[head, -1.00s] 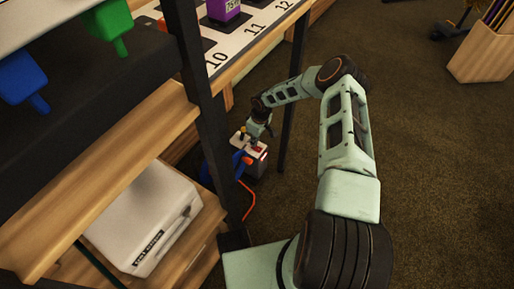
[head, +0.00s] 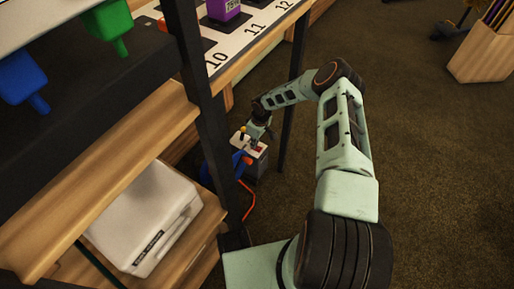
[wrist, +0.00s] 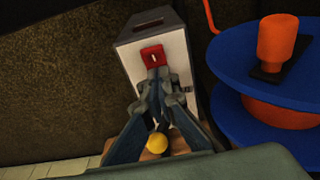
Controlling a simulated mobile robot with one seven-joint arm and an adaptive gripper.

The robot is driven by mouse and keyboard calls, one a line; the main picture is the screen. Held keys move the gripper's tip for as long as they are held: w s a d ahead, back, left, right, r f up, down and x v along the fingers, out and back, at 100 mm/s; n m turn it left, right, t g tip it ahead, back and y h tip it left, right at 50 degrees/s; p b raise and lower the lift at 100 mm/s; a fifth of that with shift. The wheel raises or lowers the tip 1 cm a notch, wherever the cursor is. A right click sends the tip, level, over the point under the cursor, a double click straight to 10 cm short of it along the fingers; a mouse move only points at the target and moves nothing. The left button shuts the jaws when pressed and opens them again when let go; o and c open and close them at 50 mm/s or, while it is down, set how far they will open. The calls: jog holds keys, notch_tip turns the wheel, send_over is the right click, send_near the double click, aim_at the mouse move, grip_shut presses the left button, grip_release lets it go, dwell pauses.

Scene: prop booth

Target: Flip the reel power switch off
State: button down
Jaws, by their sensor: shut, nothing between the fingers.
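The reel power switch is a red rocker (wrist: 153,56) on the pale top face of a grey box (wrist: 140,27). In the head view the box (head: 259,163) stands low by the table leg, with a bit of red (head: 259,149) on top. My gripper (wrist: 158,72) is shut and empty. Its fingertips are at the near edge of the red rocker, touching or very close; I cannot tell which. The fingers hide part of the box's top. A yellow ball-shaped knob (wrist: 157,143) shows between the finger links.
A blue reel (wrist: 228,62) with an orange handle (wrist: 277,40) stands just right of the box in the wrist view. A dark table leg (head: 292,105) and a shelf post (head: 207,100) stand close to my arm. Open carpet (head: 430,170) lies to the right.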

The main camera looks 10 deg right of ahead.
jog(key=shift+r+p, duration=1.85)
jog(key=shift+r, duration=1.7)
